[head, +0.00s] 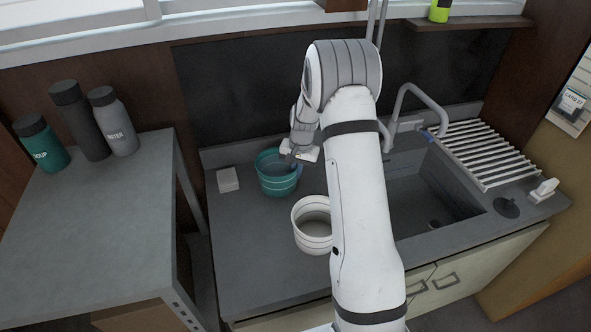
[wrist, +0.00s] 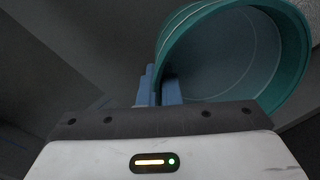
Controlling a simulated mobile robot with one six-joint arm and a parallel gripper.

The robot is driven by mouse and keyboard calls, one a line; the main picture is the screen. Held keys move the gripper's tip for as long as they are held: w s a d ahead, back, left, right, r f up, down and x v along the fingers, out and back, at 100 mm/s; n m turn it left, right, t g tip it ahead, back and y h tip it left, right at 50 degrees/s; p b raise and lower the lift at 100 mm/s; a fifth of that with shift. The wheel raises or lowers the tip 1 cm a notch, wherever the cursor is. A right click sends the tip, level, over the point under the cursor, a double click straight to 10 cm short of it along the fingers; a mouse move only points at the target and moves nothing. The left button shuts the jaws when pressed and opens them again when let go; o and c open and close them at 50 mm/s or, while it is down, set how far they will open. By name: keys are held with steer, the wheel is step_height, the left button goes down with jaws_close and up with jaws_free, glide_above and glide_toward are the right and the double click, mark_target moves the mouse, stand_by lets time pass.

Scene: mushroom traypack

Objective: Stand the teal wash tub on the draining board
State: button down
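The teal wash tub (head: 268,184) is on the left part of the counter, upright or nearly so; I cannot tell whether its base touches the counter. My gripper (head: 297,164) is at the tub's right rim. In the wrist view the blue fingers (wrist: 160,90) are close together with the wall of the tub (wrist: 290,75) between them, so my gripper looks shut on it. The inside of the tub looks empty. The draining board (head: 485,152), with pale slats, is at the right of the sink, away from the tub.
A white tub (head: 312,240) stands close in front of the teal one. The sink basin (head: 425,205) and tap (head: 415,92) lie between the tub and the draining board. A dark disc (head: 506,208) lies front right. The draining board is clear.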

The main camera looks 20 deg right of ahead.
steer(key=shift+r, duration=0.1)
steer(key=c, duration=2.1)
jaws_free()
steer(key=shift+f, duration=0.2)
steer(key=o, duration=0.5)
steer(key=shift+r, duration=0.1)
